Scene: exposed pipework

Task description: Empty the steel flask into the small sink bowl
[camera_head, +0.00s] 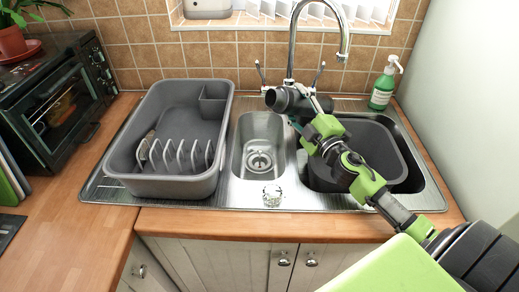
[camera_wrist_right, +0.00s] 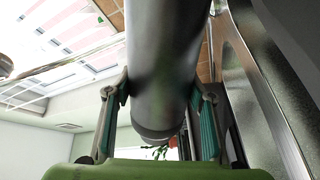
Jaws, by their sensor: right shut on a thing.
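The steel flask (camera_head: 284,99) is held by my right gripper (camera_head: 302,116) near the tap, above the back right of the small sink bowl (camera_head: 246,142). The flask lies tipped over, close to level, with its round dark end toward the left. In the right wrist view the flask (camera_wrist_right: 165,75) runs between the two fingers of my right gripper (camera_wrist_right: 160,105), which press on its sides. The small bowl has a drain strainer (camera_head: 259,162) at its bottom. No liquid stream shows. My left gripper is out of view.
A grey dish tub (camera_head: 165,188) with a plate rack stands left of the small bowl. A grey basin (camera_head: 372,150) sits in the right bowl. The tap (camera_head: 293,45) and green soap bottle (camera_head: 382,88) are behind.

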